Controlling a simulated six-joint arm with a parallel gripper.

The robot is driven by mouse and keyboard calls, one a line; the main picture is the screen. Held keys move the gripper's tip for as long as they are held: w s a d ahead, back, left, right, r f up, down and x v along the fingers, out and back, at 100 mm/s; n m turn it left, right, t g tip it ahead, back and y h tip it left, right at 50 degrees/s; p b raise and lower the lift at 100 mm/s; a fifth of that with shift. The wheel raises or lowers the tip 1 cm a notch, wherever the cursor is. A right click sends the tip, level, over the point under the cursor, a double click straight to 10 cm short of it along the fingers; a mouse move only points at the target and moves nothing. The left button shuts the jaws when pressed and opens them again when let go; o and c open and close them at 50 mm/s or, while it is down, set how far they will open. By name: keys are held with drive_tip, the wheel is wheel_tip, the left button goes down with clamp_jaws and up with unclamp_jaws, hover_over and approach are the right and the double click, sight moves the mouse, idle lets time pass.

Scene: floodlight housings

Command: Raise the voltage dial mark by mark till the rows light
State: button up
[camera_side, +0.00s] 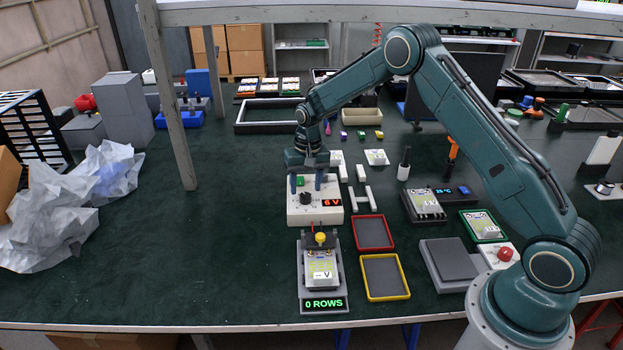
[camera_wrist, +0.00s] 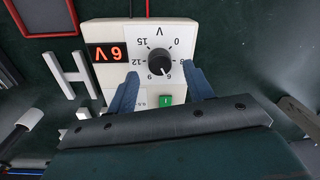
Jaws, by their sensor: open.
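The white power supply box (camera_side: 302,214) stands in front of my arm, with a black voltage dial (camera_side: 305,198) and a red display reading 6 V. In the wrist view the dial (camera_wrist: 160,62) has marks around it, and its pointer is at about the 6 mark. A green switch (camera_wrist: 166,99) is beside it. My gripper (camera_side: 318,182) is over the box; in the wrist view its two blue fingers (camera_wrist: 160,80) are spread, one on each side near the dial, not closed on it. The test fixture (camera_side: 322,272) holds a light unit, and its display (camera_side: 324,304) reads 0 ROWS.
A red-rimmed tray (camera_side: 373,233) and a yellow-rimmed tray (camera_side: 385,277) lie right of the fixture. White bracket pieces (camera_side: 361,194) lie beside the supply. Crumpled plastic sheeting (camera_side: 75,205) is far left. The green bench between is clear.

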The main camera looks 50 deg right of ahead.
sight(308, 194)
wheel_tip(308, 194, up, 11)
drive_tip(key=shift+s+d+r, duration=0.15)
drive_tip(key=shift+d+r, duration=0.05)
drive_tip(key=shift+d, duration=0.05)
idle(0.5)
drive_tip(key=s+a+r+n+t, duration=0.1)
drive_tip(key=s+a+r+n, duration=0.15)
drive_tip(key=s+r, duration=0.55)
drive_tip(key=s+a+r+n+t, duration=0.1)
drive_tip(key=s+a+r, duration=0.2)
drive_tip(key=s+r, duration=0.55)
drive_tip(key=s+a+n+t, duration=0.1)
drive_tip(key=s+n+t, duration=0.1)
drive_tip(key=s, duration=1.8)
drive_tip(key=shift+s+a+f+n+t+h, duration=0.2)
drive_tip(key=shift+a+f+n+t+h, duration=0.15)
drive_tip(key=shift+t, duration=0.25)
drive_tip(key=shift+w, duration=0.1)
idle(2.1)
